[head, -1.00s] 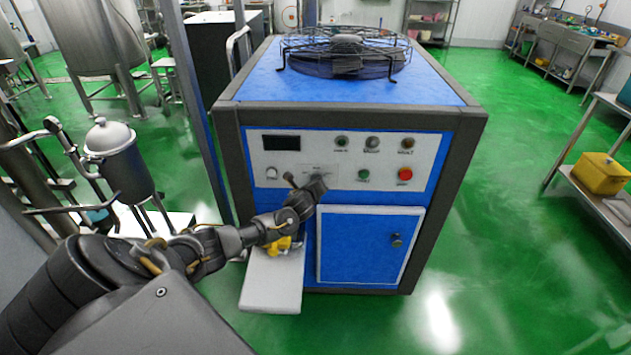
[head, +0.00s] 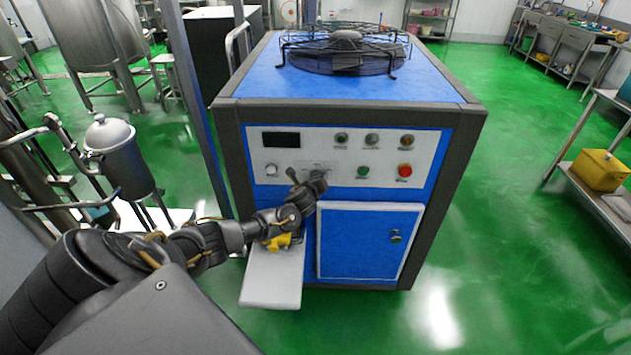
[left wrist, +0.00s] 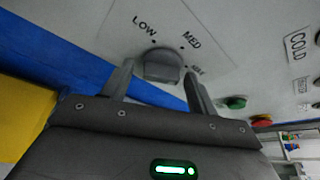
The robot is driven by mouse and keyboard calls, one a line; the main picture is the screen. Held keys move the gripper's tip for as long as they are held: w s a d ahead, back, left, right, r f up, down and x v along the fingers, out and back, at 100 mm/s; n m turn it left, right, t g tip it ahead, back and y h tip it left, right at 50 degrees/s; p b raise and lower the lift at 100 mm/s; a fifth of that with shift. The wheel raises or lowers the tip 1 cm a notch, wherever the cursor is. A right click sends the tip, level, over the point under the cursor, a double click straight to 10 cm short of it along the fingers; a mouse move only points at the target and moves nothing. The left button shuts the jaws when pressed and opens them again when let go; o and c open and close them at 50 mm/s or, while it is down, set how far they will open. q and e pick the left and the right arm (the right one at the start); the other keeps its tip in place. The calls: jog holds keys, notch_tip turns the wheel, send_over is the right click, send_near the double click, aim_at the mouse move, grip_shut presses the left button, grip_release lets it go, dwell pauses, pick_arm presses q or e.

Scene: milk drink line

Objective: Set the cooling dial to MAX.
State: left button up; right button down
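The cooling dial (left wrist: 162,65) is a dark grey knob on a pale panel, with LOW, MED and a partly hidden third label printed around it. Its pointing direction is hard to make out. My left gripper (left wrist: 160,72) is open, with one finger on each side of the dial. I cannot tell whether either finger touches it. In the head view my left gripper (head: 318,180) is at the front panel (head: 330,150) of the blue machine and hides the dial. My right gripper is not in view.
The green button (head: 363,172) and red button (head: 404,171) sit right of the dial. A white button (head: 271,170) is on its left. Below are a cabinet door (head: 365,245) and a pale shelf (head: 270,280) with a yellow object (head: 278,242).

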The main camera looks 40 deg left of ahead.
pick_arm(q)
jog(key=v, duration=1)
jog(key=shift+s+r+b, duration=0.15)
jog(key=shift+s+b, duration=0.2)
jog(key=shift+b, duration=0.05)
jog(key=shift+d, duration=0.1)
